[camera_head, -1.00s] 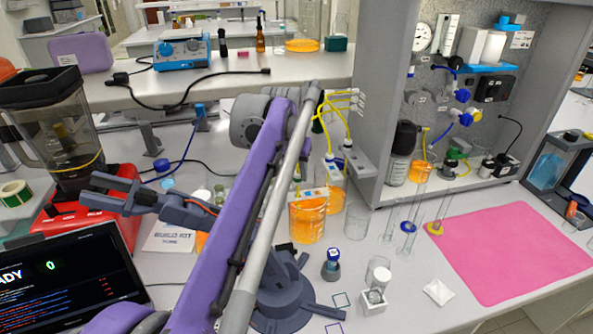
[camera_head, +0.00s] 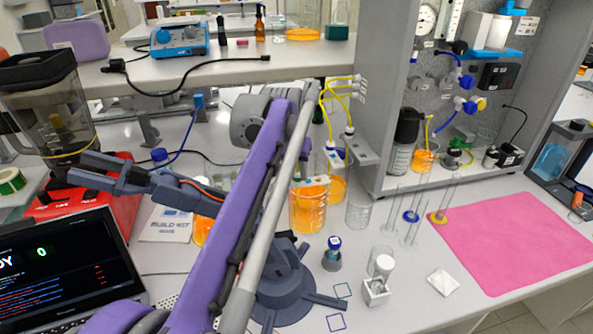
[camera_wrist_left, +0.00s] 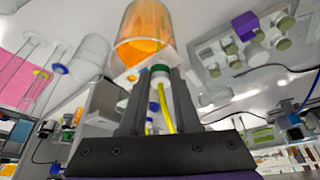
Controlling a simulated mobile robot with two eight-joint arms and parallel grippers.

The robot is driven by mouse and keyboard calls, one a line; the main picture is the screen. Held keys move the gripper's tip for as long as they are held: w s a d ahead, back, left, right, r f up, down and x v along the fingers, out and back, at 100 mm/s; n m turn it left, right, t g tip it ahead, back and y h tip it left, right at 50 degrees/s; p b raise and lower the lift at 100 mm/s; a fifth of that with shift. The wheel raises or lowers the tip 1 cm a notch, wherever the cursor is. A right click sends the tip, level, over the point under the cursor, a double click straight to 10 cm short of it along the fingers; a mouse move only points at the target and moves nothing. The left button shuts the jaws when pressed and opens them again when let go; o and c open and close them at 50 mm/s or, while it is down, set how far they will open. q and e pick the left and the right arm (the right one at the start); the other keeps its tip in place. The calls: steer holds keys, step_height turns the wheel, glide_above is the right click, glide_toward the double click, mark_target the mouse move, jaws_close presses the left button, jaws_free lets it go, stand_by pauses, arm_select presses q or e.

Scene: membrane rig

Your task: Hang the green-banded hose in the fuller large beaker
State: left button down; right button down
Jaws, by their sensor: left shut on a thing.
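In the left wrist view my left gripper (camera_wrist_left: 158,82) is shut on the green-banded hose (camera_wrist_left: 167,112). Its green band and white fitting sit between the fingertips, and yellow tube runs away from them. A beaker with orange liquid (camera_wrist_left: 147,28) is close to the fingertips, with a white clip on its rim. My right gripper is not seen.
An empty glass beaker (camera_head: 358,213) stands right of the orange ones. Yellow hoses (camera_head: 347,100) hang by the rig wall. A small grey desk arm (camera_head: 285,280), a capped vial (camera_head: 333,250) and thin glass tubes stand nearby. The pink mat (camera_head: 515,240) is clear.

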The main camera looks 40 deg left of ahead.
arm_select(q)
steer(key=shift+f, duration=0.15)
stand_by(0.5)
steer(key=c, duration=0.6)
jaws_free()
steer(key=shift+o, duration=0.2)
steer(key=p+v, duration=0.1)
steer(key=v, duration=0.9)
steer(key=shift+r, duration=0.4)
steer(key=shift+s+f, duration=0.1)
steer(key=shift+s, duration=0.05)
